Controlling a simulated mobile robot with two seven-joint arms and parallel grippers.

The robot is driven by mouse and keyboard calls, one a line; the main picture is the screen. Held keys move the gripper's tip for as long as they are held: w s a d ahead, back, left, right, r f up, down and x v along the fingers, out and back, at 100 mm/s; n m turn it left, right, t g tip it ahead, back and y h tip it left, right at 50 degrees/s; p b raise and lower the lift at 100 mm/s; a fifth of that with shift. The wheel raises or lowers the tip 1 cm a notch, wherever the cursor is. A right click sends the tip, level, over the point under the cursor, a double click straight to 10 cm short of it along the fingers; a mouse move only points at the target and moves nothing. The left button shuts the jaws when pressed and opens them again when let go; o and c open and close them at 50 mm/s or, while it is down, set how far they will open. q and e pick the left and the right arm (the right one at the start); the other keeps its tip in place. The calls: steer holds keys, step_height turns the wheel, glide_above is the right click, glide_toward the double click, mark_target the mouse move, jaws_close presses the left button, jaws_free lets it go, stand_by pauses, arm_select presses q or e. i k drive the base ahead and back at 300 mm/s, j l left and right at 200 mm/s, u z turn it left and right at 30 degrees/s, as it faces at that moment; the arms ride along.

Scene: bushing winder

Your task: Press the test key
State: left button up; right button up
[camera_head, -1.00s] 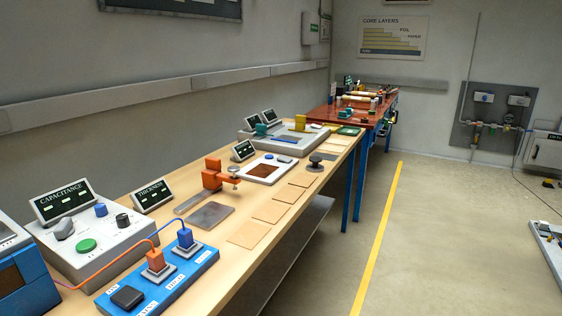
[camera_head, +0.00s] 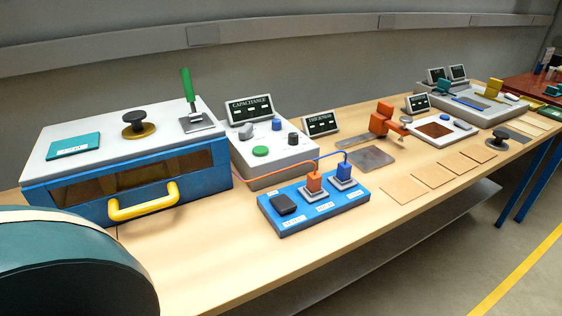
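A grey capacitance unit (camera_head: 276,165) stands on the wooden bench, with a tilted display reading CAPACITANCE (camera_head: 249,109). A round green button (camera_head: 260,151) sits on its front panel, with blue and dark knobs beside it. An orange plug (camera_head: 313,183) and a blue plug (camera_head: 344,172) stand on the board, with wires running to the unit. The small labels are unreadable, so I cannot tell which control is the test key. Neither gripper is in view.
A blue box (camera_head: 126,183) with a yellow handle (camera_head: 143,201) and a green lever (camera_head: 188,88) stands left. A large teal rounded body (camera_head: 70,270) fills the lower left. A thickness display (camera_head: 320,123), an orange clamp (camera_head: 382,120) and flat sheets (camera_head: 404,189) lie right. The front bench strip is clear.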

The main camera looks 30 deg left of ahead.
mark_target(258, 151)
steer(key=u, duration=1.25)
